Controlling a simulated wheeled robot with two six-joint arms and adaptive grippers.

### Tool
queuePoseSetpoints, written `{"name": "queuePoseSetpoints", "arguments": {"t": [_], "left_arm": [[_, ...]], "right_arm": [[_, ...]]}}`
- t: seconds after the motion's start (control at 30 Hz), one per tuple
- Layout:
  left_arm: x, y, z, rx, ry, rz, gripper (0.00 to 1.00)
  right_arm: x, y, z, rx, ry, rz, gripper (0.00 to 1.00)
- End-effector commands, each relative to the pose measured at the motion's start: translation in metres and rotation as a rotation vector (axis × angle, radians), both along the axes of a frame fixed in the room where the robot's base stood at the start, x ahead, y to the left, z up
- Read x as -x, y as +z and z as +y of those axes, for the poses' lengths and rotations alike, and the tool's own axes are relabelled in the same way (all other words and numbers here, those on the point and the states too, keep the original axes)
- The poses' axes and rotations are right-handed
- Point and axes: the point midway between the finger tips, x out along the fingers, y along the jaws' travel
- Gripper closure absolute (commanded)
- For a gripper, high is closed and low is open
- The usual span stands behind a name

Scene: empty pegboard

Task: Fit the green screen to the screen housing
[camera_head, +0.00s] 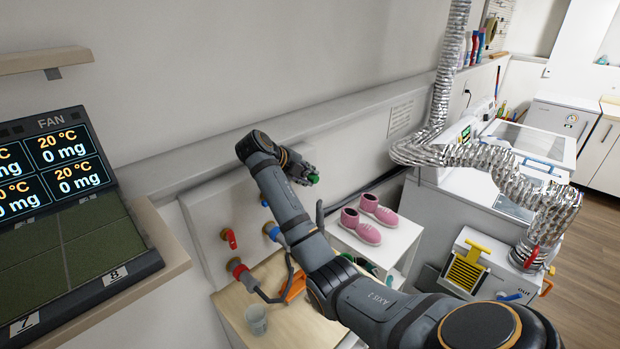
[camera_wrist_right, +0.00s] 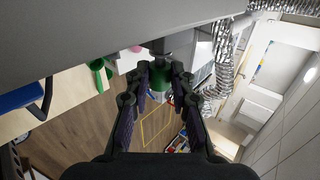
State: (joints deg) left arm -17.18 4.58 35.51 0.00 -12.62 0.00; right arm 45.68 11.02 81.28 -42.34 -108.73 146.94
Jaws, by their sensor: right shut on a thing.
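My right gripper (camera_head: 300,168) is near the wall, above the tap panel. It is shut on a small green piece (camera_head: 313,179), which I take to be the green screen; only a little of it shows past the fingers. In the right wrist view the green piece (camera_wrist_right: 163,84) sits between the fingertips of my right gripper (camera_wrist_right: 161,76), close to a short grey stub (camera_wrist_right: 160,46). I cannot tell whether they touch, or whether the stub is the screen housing. My left gripper is not in view.
Red and blue taps (camera_head: 229,238) stick out of the wall panel below my arm. Pink shoes (camera_head: 361,226) stand on a white shelf (camera_head: 395,240). A cup (camera_head: 256,320) stands on a wooden top. A silver duct (camera_head: 440,152) runs to the right. A sloped display (camera_head: 62,165) stands at left.

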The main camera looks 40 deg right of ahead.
Motion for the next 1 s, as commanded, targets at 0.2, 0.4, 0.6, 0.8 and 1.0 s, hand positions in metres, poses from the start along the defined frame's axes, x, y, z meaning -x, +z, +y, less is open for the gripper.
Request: {"name": "queuePoseSetpoints", "arguments": {"t": [0.2,0.4,0.6,0.8,1.0], "left_arm": [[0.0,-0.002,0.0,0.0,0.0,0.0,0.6],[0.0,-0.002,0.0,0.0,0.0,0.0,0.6],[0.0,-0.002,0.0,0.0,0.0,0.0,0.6],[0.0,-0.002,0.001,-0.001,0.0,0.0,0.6],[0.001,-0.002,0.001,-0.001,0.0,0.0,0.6]], "right_arm": [[-0.006,0.001,0.0,0.002,0.002,-0.004,1.0],[-0.008,0.002,0.001,0.003,0.002,-0.004,0.69],[-0.007,0.001,0.0,0.002,0.002,-0.003,0.51],[-0.007,0.001,0.001,0.001,0.001,-0.002,0.51],[-0.006,0.017,0.019,0.0,0.003,-0.005,0.51]]}}
